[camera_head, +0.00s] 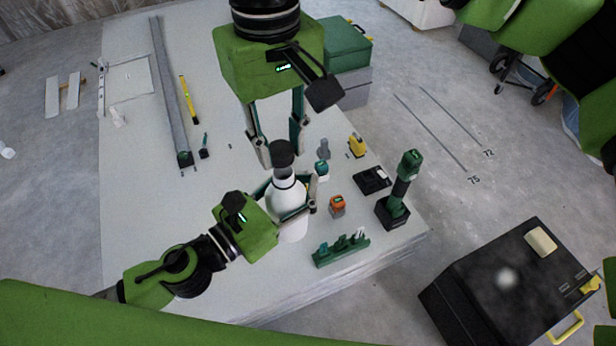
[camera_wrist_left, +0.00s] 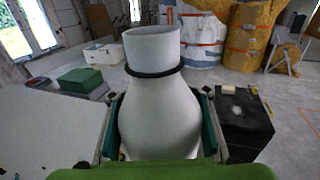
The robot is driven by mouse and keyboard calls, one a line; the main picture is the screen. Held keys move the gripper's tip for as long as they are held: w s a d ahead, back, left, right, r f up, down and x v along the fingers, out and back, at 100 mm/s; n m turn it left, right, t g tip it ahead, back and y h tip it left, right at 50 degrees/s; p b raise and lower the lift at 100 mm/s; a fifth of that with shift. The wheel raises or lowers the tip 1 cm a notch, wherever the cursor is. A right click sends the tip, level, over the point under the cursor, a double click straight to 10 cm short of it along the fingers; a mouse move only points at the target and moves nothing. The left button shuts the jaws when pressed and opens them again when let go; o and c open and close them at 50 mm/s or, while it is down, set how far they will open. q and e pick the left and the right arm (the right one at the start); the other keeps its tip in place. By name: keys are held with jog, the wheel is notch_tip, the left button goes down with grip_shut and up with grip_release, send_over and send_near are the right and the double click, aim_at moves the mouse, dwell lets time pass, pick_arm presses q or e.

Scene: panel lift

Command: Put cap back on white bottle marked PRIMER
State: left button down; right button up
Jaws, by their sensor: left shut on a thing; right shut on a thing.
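The white bottle (camera_head: 287,198) stands upright over the table, with a dark ring around its neck. My left gripper (camera_head: 288,194) is shut around its body. In the left wrist view the bottle (camera_wrist_left: 158,105) fills the middle, and its neck top is bare. No PRIMER marking is readable. A dark cap (camera_head: 282,148) is between the fingertips of my right gripper (camera_head: 281,155), which comes down from above and is shut on it. In the head view the cap appears just above the neck; the wrist view shows neither cap nor right gripper.
The pale table (camera_head: 150,230) carries a green drill (camera_head: 404,180), an orange-topped item (camera_head: 337,204), a green rack (camera_head: 341,249), a black tray (camera_head: 373,180) and a yellow item (camera_head: 356,145) right of the bottle. A long grey bar (camera_head: 168,90) and yellow level (camera_head: 188,100) lie left.

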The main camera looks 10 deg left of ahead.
aim_at(287, 204)
jog(key=shift+f, duration=0.65)
jog(key=shift+s, duration=0.1)
jog(key=shift+f, duration=0.9)
jog(key=shift+f, duration=0.55)
dwell(0.4)
jog(key=m, duration=1.1)
jog(key=shift+a+m, duration=0.1)
jog(key=shift+m, duration=0.2)
jog(key=m, duration=0.5)
jog(key=shift+m, duration=0.4)
jog(key=m, duration=0.5)
jog(key=shift+m, duration=0.4)
